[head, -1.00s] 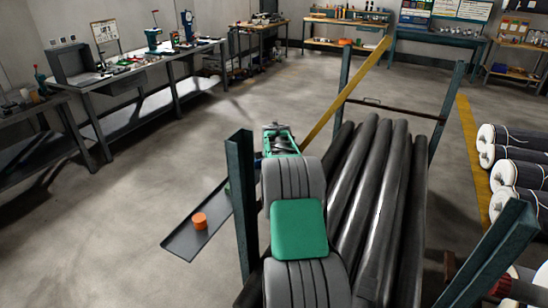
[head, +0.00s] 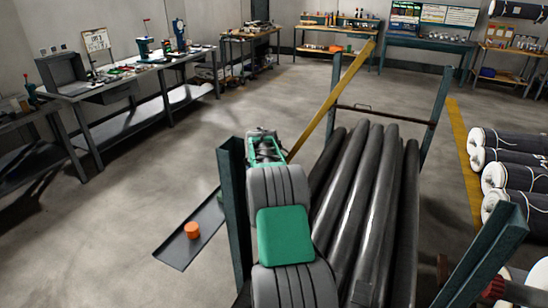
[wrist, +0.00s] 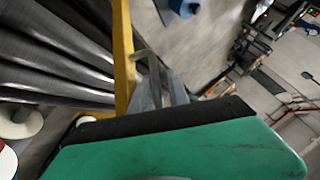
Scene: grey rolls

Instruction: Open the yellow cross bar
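The yellow cross bar (head: 335,100) slants up and away to the right in the head view. Its lower near end is hidden behind my gripper and arm. In the wrist view the bar (wrist: 123,55) runs down the picture just left of my gripper fingers (wrist: 163,85). My gripper (head: 264,138) is beside the lower part of the bar in the head view. Whether the fingers touch the bar cannot be told. The finger gap is foreshortened and partly hidden by the green wrist housing, so open or shut is unclear.
Dark rolls (head: 360,200) lie between green posts, with one post (head: 233,200) close left of my arm. A grey tray (head: 175,250) holds an orange cylinder (head: 192,230). White-ended rolls (head: 495,175) lie at right. Workbenches (head: 125,80) line the back left; the floor between is clear.

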